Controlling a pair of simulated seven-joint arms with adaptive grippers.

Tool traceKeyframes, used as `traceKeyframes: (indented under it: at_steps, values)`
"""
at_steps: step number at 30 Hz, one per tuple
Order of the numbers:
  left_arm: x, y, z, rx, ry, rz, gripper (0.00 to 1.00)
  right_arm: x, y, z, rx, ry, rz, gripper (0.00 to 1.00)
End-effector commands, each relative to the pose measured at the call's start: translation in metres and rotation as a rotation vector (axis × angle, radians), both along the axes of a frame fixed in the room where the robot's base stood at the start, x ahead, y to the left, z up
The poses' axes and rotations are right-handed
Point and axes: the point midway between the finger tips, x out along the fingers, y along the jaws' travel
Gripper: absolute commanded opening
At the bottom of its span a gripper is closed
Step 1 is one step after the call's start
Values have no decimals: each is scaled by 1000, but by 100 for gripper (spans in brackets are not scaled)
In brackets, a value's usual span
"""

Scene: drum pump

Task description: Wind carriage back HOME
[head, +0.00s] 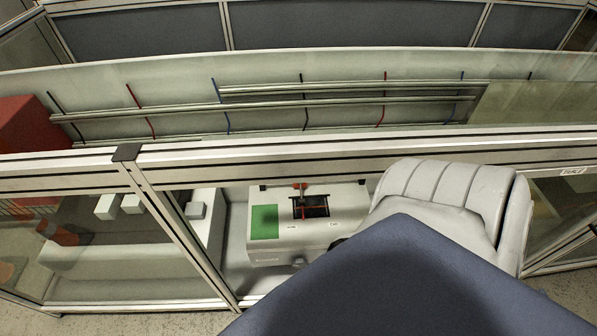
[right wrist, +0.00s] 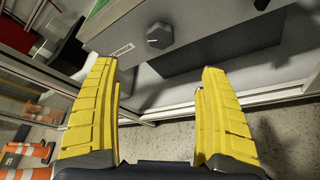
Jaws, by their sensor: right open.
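A pale box-shaped pump unit (head: 290,235) stands behind the frame in the head view. Its top has a green panel (head: 264,222) and a dark slot (head: 312,207) with orange-red and metal parts in it. I cannot tell which part is the carriage or exactly where it stands. Small labels beside the slot are too small to read. In the right wrist view a dark grey knob (right wrist: 160,35) sits on the unit's front face. My right gripper (right wrist: 158,70) is open and empty, its yellow fingers short of the knob and spread to either side. My left gripper is out of view.
An aluminium frame rail (head: 300,148) and post cross in front of the unit. Pale blocks (head: 195,210) stand left of it. My own arm covers the lower right of the head view. Orange cones (right wrist: 38,150) stand at lower left in the right wrist view.

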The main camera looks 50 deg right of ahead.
Motion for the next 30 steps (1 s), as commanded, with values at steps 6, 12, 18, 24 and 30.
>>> traceKeyframes:
  at_steps: [6, 12, 18, 24, 30]
  values:
    - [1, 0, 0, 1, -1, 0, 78, 18, -11, -7, -4, 3, 0, 78]
    - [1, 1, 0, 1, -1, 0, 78, 48, -30, -17, -4, 3, -1, 78]
    - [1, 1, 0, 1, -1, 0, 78, 77, -48, -29, -3, 3, 0, 78]
    - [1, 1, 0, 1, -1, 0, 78, 105, -65, -39, -1, 4, -1, 78]
    - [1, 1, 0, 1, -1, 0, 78, 125, -78, -47, -1, 5, -1, 78]
